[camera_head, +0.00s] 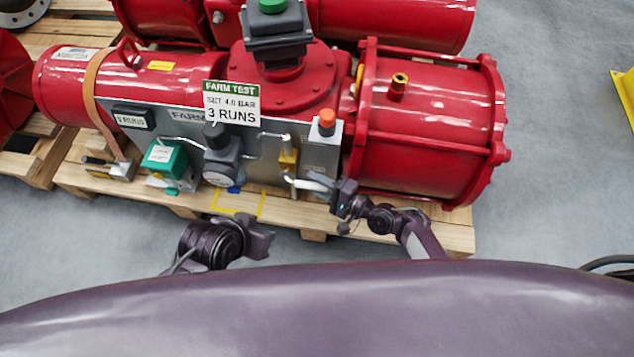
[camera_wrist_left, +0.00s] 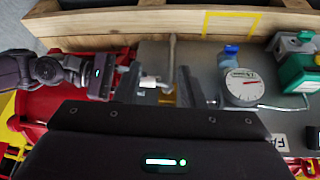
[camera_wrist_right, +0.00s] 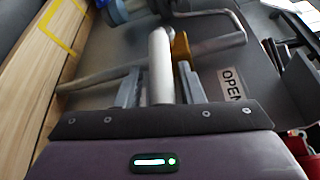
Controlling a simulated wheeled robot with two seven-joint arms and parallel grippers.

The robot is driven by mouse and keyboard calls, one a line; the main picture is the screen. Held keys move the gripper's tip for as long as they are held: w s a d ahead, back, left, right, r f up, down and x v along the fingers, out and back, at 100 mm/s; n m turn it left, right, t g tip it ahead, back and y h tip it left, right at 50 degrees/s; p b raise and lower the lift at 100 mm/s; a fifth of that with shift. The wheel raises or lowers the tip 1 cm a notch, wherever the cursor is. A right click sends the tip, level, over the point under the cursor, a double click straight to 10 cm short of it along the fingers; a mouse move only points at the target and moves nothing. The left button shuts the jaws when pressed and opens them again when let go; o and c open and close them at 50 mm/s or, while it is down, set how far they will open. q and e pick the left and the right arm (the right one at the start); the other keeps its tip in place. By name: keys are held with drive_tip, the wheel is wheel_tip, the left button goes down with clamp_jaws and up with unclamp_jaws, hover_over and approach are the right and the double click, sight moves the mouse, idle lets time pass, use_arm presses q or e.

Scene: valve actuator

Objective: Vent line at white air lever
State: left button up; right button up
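The white air lever (camera_head: 310,185) sticks out below the yellow valve body (camera_head: 288,160) at the panel's lower right. In the right wrist view the lever (camera_wrist_right: 160,65) stands between the two fingers of my right gripper (camera_wrist_right: 158,88). Gaps show on both sides, so the gripper looks open around it. In the head view my right gripper (camera_head: 335,195) is at the lever's outer end. My left gripper (camera_head: 262,238) is short of the pallet, apart from the panel. In the left wrist view its fingers (camera_wrist_left: 160,88) are spread and empty, with the lever (camera_wrist_left: 150,81) seen beyond them.
A pressure gauge (camera_head: 222,165), a green box (camera_head: 165,158) and an orange-topped button (camera_head: 327,122) are on the grey panel. The large red cylinder (camera_head: 425,130) stands right of it. A "FARM TEST, 3 RUNS" sign (camera_head: 231,103) rises above. An "OPEN" label (camera_wrist_right: 233,88) is near the lever.

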drive_tip(key=shift+o, duration=0.3)
drive_tip(key=shift+s+d, duration=0.3)
drive_tip(key=shift+d, duration=0.15)
use_arm(q)
drive_tip(key=shift+s+a+r+g+y+p, duration=0.1)
drive_tip(key=shift+s+a+g+y+p, duration=0.15)
drive_tip(key=shift+a+p, duration=0.25)
drive_tip(key=shift+s+a+r+g+y+p, duration=0.15)
drive_tip(key=shift+s+a+g+p, duration=0.1)
drive_tip(key=shift+a+p, duration=0.25)
use_arm(e)
drive_tip(key=v, duration=0.6)
drive_tip(key=shift+s+d, duration=0.25)
drive_tip(key=shift+d, duration=0.1)
use_arm(q)
drive_tip(key=shift+w, duration=0.15)
use_arm(e)
drive_tip(key=shift+r, duration=0.1)
